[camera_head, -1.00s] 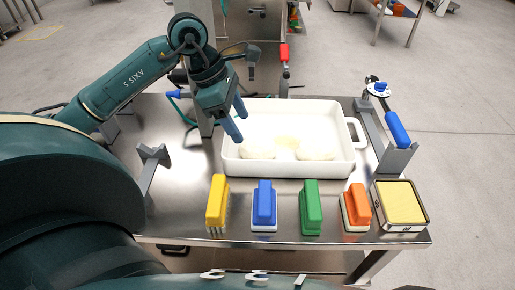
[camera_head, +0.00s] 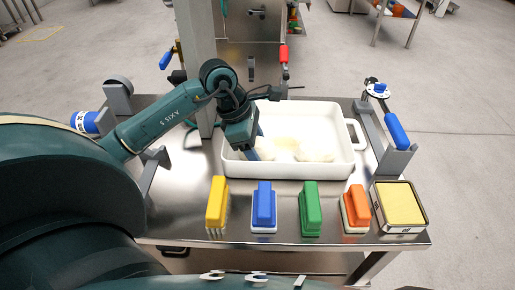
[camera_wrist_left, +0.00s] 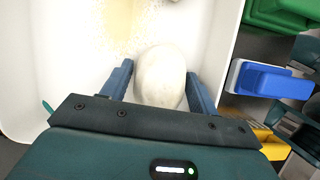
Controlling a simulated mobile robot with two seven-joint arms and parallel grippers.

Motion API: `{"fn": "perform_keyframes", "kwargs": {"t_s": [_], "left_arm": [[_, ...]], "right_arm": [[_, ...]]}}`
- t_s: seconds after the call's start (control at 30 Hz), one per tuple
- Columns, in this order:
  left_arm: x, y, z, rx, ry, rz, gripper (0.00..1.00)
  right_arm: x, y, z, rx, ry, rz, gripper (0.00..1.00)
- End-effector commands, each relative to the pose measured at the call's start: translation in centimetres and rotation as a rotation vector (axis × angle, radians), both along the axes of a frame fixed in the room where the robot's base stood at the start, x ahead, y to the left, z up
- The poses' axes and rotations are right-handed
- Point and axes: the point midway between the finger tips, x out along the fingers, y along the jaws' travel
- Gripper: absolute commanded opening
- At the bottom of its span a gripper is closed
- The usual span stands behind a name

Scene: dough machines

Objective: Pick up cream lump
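A smooth, rounded cream lump (camera_wrist_left: 160,75) lies in the left part of the white tray (camera_head: 344,165). It also shows in the head view (camera_head: 266,145), partly hidden by my gripper. My left gripper (camera_wrist_left: 160,70) is open, pointing down into the tray, with one blue finger on each side of this lump. The lump looks very close to the right-hand finger; I cannot tell whether they touch. A second pale lump (camera_head: 315,151) lies to the right in the tray, clear of the gripper. My right gripper is not in view.
Yellow (camera_head: 217,203), blue (camera_head: 264,204), green (camera_head: 311,208) and orange (camera_head: 357,207) handled tools stand along the table's front. A box with a yellow top (camera_head: 400,203) is at the front right. The tray's raised walls surround the gripper. A yellowish stain lies between the lumps.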

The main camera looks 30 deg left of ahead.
Motion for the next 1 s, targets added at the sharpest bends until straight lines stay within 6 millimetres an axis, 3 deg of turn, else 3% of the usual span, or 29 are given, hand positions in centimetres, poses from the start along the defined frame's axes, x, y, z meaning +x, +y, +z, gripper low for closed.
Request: {"fn": "perform_keyframes", "kwargs": {"t_s": [0.47, 0.77, 1.0], "left_arm": [[0.0, 0.0, 0.1, 0.000, -0.001, 0.000, 0.21], [0.1, 0.0, 0.7, 0.001, -0.006, 0.000, 0.20], [0.1, 0.1, 5.1, 0.003, -0.008, 0.000, 0.20]], "right_arm": [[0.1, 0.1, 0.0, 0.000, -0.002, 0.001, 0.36], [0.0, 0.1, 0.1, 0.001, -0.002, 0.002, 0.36], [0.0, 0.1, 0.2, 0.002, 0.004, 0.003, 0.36]]}}
